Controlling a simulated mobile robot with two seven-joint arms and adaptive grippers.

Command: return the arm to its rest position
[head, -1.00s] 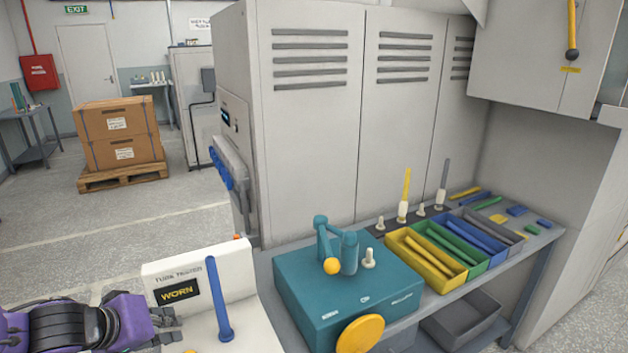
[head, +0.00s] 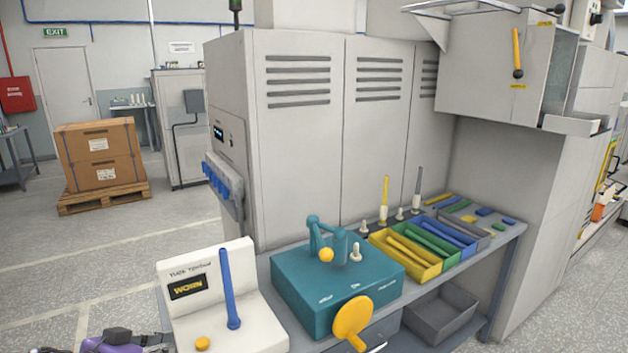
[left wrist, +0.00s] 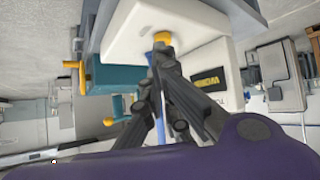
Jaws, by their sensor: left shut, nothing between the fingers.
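My left gripper (head: 155,345) shows only partly at the bottom left edge of the head view, beside the white tester. In the left wrist view the fingers of my left gripper (left wrist: 160,58) come together, with nothing held between them. The white tester (head: 245,265) has a dark display reading WORN and a blue tube (head: 229,290) standing upright on its base. In the left wrist view the tester (left wrist: 125,30) lies beyond the fingertips, with the blue tube just behind them. My right gripper is in neither view.
A teal machine (head: 300,290) with a yellow paddle (head: 353,318) stands on the bench right of the tester. Yellow, green, blue and grey bins (head: 405,268) hold several coloured tubes. Grey cabinets (head: 295,160) rise behind. Open floor (head: 120,260) lies at the left, before a pallet of boxes (head: 100,160).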

